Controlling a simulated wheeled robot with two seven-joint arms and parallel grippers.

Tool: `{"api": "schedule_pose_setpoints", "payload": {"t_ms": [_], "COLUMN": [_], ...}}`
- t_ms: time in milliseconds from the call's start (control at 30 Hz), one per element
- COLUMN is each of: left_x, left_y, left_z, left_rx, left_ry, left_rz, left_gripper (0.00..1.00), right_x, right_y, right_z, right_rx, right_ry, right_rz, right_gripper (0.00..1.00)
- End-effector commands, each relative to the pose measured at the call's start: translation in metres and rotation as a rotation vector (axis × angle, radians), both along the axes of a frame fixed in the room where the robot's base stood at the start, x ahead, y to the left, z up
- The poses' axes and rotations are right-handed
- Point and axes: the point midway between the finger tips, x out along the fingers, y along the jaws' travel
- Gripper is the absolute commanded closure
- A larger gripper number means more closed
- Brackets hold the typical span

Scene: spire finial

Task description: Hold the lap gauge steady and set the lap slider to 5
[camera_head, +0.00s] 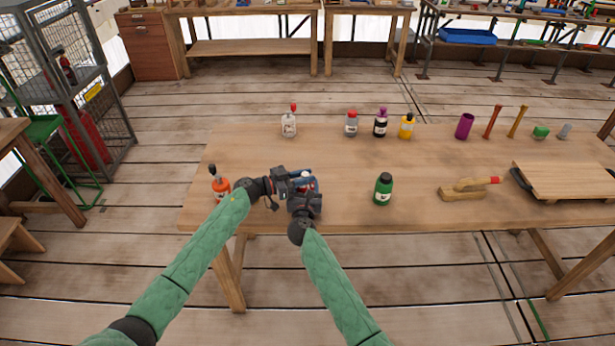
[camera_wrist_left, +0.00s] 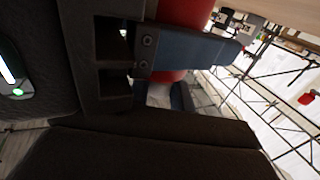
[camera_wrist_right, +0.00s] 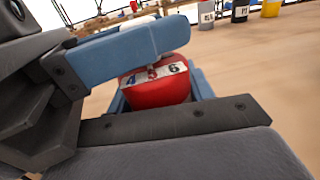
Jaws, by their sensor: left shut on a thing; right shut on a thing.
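The lap gauge is red with a pale numbered band; it shows in the right wrist view (camera_wrist_right: 158,88), where the figures 4, 5 and 6 can be read. In the head view only a small red and white part of the gauge (camera_head: 307,179) shows between my grippers. My left gripper (camera_head: 302,176) is shut on the gauge from the left, and its blue finger crosses a red part (camera_wrist_left: 185,12) in the left wrist view. My right gripper (camera_head: 305,193) is shut on the gauge from the front. I cannot make out the slider or its setting.
An orange bottle (camera_head: 221,187) stands left of my grippers and a green bottle (camera_head: 383,189) right of them on the wooden table (camera_head: 340,165). Several bottles line the back. A wooden fixture with a red tip (camera_head: 465,189) and a raised board (camera_head: 565,180) are at the right.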

Motion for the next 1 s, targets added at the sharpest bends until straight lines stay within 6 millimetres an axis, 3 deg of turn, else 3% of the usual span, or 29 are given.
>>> {"api": "schedule_pose_setpoints", "payload": {"t_ms": [133,167,267,667,1000], "left_x": [0.001,0.001,0.001,-0.001,-0.020], "left_y": [0.001,0.001,0.000,0.006,0.056], "left_z": [-0.001,-0.001,0.000,-0.001,-0.002], "left_rx": [0.001,0.001,0.001,0.001,0.004], "left_ry": [0.000,0.000,0.000,0.000,0.000], "left_rz": [0.002,0.002,0.002,0.002,0.002], "left_gripper": [1.00,0.76,0.56,0.56,0.56], "right_x": [0.000,0.000,0.000,0.000,0.000], "right_y": [0.000,0.000,0.000,0.000,0.000], "right_z": [0.000,0.000,0.000,0.000,0.000], "right_rx": [0.000,0.000,0.000,0.000,0.000], "right_ry": [0.000,0.000,0.000,0.000,0.000], "right_rz": [0.000,0.000,0.000,0.000,0.000], "right_gripper": [0.74,0.74,0.74,0.74,0.74]}}
